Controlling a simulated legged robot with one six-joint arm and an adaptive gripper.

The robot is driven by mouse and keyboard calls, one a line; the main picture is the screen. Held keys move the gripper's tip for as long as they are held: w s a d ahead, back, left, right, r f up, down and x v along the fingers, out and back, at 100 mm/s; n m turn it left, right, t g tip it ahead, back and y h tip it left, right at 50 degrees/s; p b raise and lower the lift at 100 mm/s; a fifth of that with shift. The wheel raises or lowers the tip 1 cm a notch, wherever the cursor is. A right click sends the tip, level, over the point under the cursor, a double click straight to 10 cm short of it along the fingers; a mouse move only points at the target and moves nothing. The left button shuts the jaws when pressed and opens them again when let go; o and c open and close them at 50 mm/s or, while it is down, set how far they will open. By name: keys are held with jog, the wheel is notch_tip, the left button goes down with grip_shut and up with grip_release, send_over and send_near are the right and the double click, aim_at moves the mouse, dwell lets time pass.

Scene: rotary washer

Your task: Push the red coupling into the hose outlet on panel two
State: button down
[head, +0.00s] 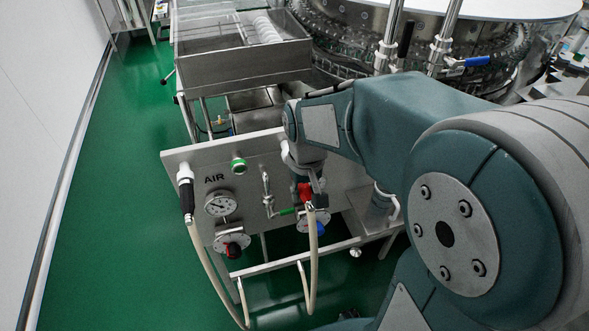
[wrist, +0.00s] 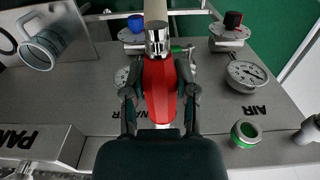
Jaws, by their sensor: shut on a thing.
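My gripper (wrist: 160,95) is shut on the red coupling (wrist: 163,92), with a finger on each side of it. A chrome collar (wrist: 156,40) and a pale hose (wrist: 155,10) extend from the coupling. In the head view the red coupling (head: 305,192) is in front of the right part of the steel panel (head: 262,152), with its hose (head: 313,245) hanging down. The gripper hides the panel behind the coupling, so I cannot tell whether the coupling touches an outlet. A green-ringed port (head: 238,166) is empty on the panel, left of my gripper; it also shows in the wrist view (wrist: 244,134).
A black connector (head: 187,198) with another hose is on the panel's left end. The pressure gauge (head: 220,204), a green-handled valve (head: 270,208), and red (head: 232,249) and blue (head: 323,228) knobs are near the coupling. Green floor (head: 110,230) is open at left.

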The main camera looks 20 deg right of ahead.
jog(key=shift+s, duration=1.8)
jog(key=shift+a, duration=0.1)
jog(key=shift+a, duration=1.9)
jog(key=shift+a, duration=2)
jog(key=a, duration=0.4)
jog(key=shift+w, duration=0.1)
